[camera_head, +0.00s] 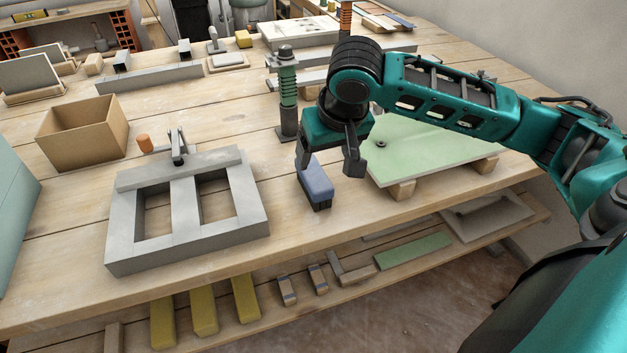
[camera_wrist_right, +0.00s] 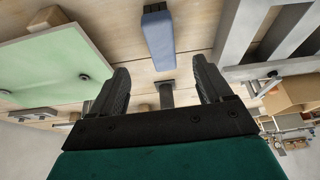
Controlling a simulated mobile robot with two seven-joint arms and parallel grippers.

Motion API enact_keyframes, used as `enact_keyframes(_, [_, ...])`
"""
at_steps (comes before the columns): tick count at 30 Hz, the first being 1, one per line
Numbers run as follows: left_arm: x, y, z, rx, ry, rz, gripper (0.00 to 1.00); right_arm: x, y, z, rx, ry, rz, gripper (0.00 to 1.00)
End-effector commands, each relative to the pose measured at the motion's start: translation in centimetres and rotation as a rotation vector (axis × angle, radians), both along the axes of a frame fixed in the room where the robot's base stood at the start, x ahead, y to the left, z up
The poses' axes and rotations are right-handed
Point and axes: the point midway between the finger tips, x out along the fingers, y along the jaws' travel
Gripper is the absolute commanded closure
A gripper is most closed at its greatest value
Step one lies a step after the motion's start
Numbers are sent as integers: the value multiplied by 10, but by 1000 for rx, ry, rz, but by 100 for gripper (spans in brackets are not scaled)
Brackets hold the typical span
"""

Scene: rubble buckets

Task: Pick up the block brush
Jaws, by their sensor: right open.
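The block brush (camera_head: 316,184), with a blue-grey top and dark bristles, stands on the wooden table near its front edge. In the right wrist view the block brush (camera_wrist_right: 159,38) lies beyond the fingertips, roughly centred. My right gripper (camera_head: 327,166) is open just above and behind the brush, one finger on each side in the head view. The fingers cover part of the brush's far end, and I cannot tell if they touch it. The right gripper also shows in the wrist view (camera_wrist_right: 164,82), with nothing between its fingers. My left gripper is not in view.
A grey concrete frame (camera_head: 187,207) lies left of the brush. A pale green board (camera_head: 430,150) on wooden blocks is to the right. A green spring post (camera_head: 287,100) stands behind. A cardboard box (camera_head: 84,134) stands further left. A lower shelf (camera_head: 330,300) holds several pieces.

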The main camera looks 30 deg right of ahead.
Motion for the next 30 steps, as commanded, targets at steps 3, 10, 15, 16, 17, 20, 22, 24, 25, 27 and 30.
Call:
enact_keyframes(3, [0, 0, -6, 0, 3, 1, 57, 5, -2, -15, 1, 4, -8, 21])
enact_keyframes(10, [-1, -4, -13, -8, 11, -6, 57, 21, -5, -55, 1, 3, -5, 21])
enact_keyframes(15, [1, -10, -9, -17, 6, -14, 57, 28, -6, -69, 0, 0, -3, 21])
enact_keyframes(16, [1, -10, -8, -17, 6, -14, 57, 28, -7, -70, 0, 0, -3, 21])
enact_keyframes(17, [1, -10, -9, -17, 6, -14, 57, 29, -7, -72, 0, 0, -3, 21])
enact_keyframes(20, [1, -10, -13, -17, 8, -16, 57, 33, -7, -84, 0, 1, -3, 21])
enact_keyframes(22, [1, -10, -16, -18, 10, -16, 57, 37, -7, -95, -1, 0, -4, 21])
enact_keyframes(24, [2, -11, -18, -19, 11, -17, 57, 41, -8, -105, -1, 1, -3, 21])
enact_keyframes(25, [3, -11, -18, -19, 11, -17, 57, 42, -8, -108, 1, 0, -2, 21])
enact_keyframes(27, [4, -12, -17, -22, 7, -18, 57, 45, -9, -114, 0, 0, -2, 21])
enact_keyframes(30, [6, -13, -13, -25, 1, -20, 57, 47, -9, -118, 0, -2, -1, 21])
